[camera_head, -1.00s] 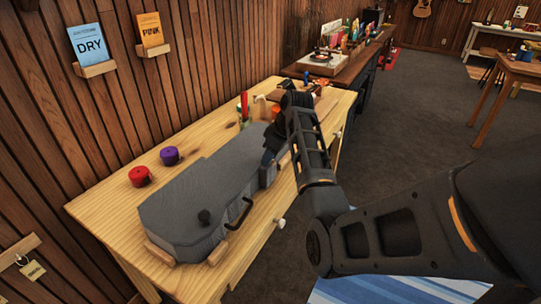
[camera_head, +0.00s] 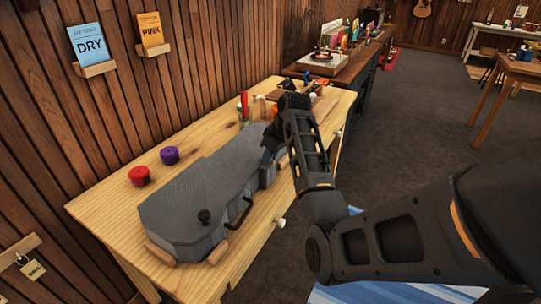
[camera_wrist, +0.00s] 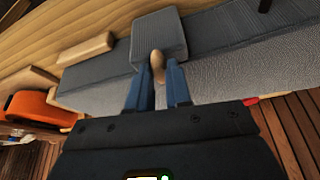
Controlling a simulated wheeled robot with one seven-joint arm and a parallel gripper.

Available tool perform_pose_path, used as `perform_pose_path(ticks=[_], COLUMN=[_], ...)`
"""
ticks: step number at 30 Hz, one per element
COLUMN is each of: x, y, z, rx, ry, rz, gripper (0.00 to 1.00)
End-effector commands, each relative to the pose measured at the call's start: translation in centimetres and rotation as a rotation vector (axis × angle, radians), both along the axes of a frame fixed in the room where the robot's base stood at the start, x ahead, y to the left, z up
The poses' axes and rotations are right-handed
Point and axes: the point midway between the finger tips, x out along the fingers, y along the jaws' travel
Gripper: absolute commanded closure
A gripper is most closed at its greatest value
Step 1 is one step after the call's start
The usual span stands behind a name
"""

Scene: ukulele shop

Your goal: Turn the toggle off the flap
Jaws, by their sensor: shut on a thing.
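A grey instrument case (camera_head: 185,205) lies on the light wooden bench, its dark handle facing the front. In the wrist view, a grey flap (camera_wrist: 158,30) comes over the side of the case (camera_wrist: 225,70). A small wooden toggle (camera_wrist: 158,60) stands at the flap's edge, against the case. My gripper (camera_wrist: 162,72) has its two blue fingers on either side of the toggle, shut on it. In the head view my gripper (camera_head: 270,155) is at the far end of the case, and the toggle is hidden there.
A red round container (camera_head: 140,176) and a purple one (camera_head: 169,155) stand on the bench (camera_head: 110,205) behind the case. Wooden blocks (camera_wrist: 87,48) sit beside the case. An orange object (camera_wrist: 38,108) shows at left in the wrist view. Open floor lies right of the bench.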

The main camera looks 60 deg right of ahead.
Motion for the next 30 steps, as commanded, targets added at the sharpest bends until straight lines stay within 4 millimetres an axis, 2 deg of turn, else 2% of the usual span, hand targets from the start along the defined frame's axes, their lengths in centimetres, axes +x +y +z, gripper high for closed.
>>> perform_pose_path(ticks=[30], x=[0.66], y=[0.63], z=[0.09], rx=[-0.002], ry=[-0.001], rz=[-0.95], gripper=[1.0])
